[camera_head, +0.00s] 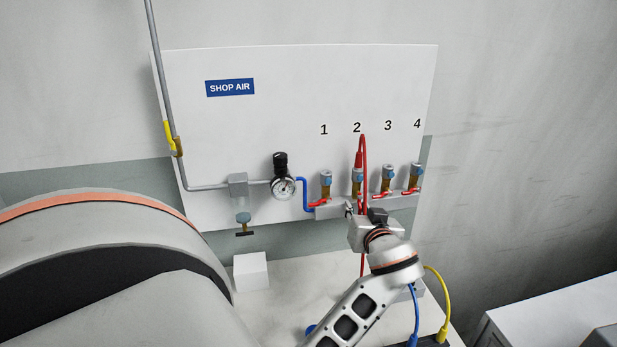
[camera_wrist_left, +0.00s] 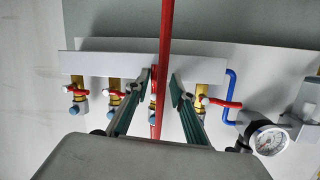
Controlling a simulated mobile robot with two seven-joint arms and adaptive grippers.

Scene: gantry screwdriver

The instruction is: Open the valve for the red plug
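The red plug (camera_head: 359,160) sits upright in outlet 2 of the wall panel. Its red hose (camera_head: 366,160) loops over and hangs down in front of the outlet. In the left wrist view, which is upside down, the red hose (camera_wrist_left: 165,40) crosses the middle, in front of the valve for outlet 2 (camera_wrist_left: 153,88). That valve's handle is mostly hidden, so I cannot tell its position. My left gripper (camera_head: 357,208) is just below outlet 2. In the wrist view its two fingers (camera_wrist_left: 160,77) stand apart on either side of the hose and valve. My right gripper is not in view.
Neighbouring valves 1 (camera_head: 325,187) and 3 (camera_head: 387,181) with red handles flank outlet 2 closely. A pressure gauge (camera_head: 284,188) and blue pipe (camera_head: 304,194) are left of them. A white block (camera_head: 251,271) stands on the table below. Yellow (camera_head: 442,295) and blue cables hang near my forearm.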

